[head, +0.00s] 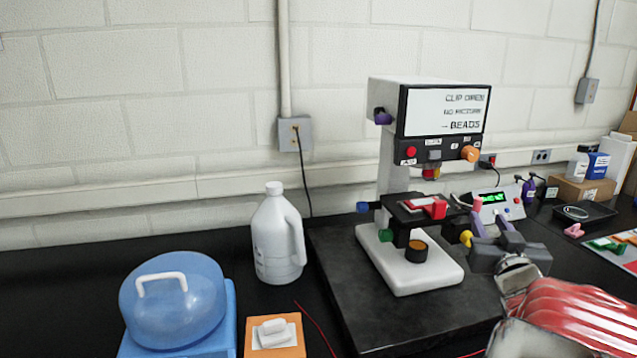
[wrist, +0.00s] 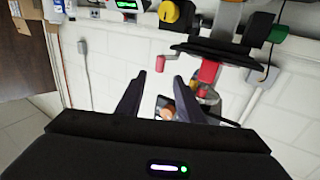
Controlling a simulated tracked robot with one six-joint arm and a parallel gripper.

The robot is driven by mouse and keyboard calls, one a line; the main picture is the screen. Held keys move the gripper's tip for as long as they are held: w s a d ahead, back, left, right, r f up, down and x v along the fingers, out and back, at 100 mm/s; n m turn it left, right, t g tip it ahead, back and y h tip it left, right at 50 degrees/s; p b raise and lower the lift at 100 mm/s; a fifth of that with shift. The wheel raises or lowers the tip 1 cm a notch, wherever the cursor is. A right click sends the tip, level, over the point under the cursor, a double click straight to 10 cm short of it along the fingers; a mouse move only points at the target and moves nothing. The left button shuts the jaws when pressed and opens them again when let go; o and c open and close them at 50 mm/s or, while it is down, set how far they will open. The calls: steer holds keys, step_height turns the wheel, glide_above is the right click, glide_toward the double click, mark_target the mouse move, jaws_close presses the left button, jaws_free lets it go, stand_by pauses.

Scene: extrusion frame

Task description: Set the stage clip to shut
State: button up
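The microscope (head: 388,150) stands on a dark slab, and its screen (head: 446,111) reads "CLIP OPEN", "NO PICTURE" and "BEADS". Its black stage (head: 400,214) carries a red and white clip part (head: 430,207). A small red knob (head: 477,203) shows at the stage's right side, near my gripper (head: 489,219). In the wrist view a red knob on a thin arm (wrist: 160,63) lies just beyond the gap between my fingertips (wrist: 160,77). My fingers are apart with nothing seen held. Contact with the knob cannot be told.
A white jug (head: 277,240), a blue domed container (head: 173,300) and an orange block (head: 274,338) are at left. A device with a green display (head: 495,203) stands behind my gripper. An orange knob (head: 470,154) and yellow knob (head: 465,238) are on the microscope.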

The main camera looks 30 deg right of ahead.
steer(key=shift+w+d, duration=0.1)
steer(key=shift+x, duration=6.8)
steer(key=shift+c, duration=0.4)
jaws_close()
